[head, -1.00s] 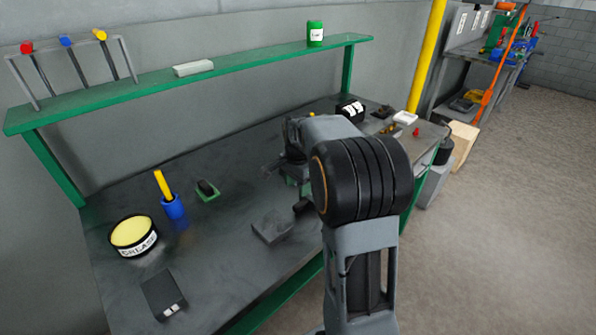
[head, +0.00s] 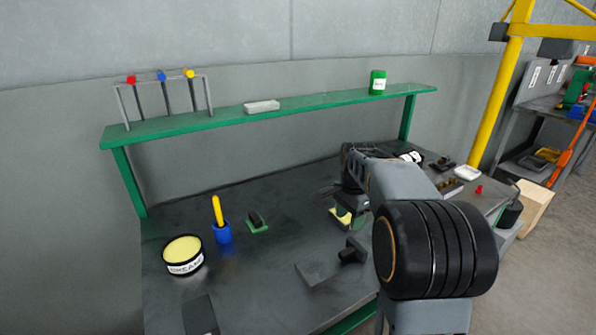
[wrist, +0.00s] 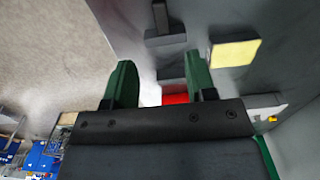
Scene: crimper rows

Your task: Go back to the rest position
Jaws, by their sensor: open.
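My gripper (wrist: 160,78) shows in the wrist view with two green fingers spread apart. The gap between them holds nothing that I can make out. A red patch (wrist: 175,98) shows beyond the gap, partly hidden by the gripper body. In the head view my arm reaches over the right half of the workbench (head: 285,245), and its links hide most of the gripper there. A yellow-topped piece (head: 341,216) shows just below the arm's far end. I cannot tell whether it touches the gripper.
A yellow grease tin (head: 184,254), a blue cup (head: 222,233) with a yellow handle and a small green block (head: 257,223) stand on the left. A dark flat plate (head: 318,274) lies in front. A green shelf (head: 330,104) runs behind. A yellow post (head: 492,105) rises at right.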

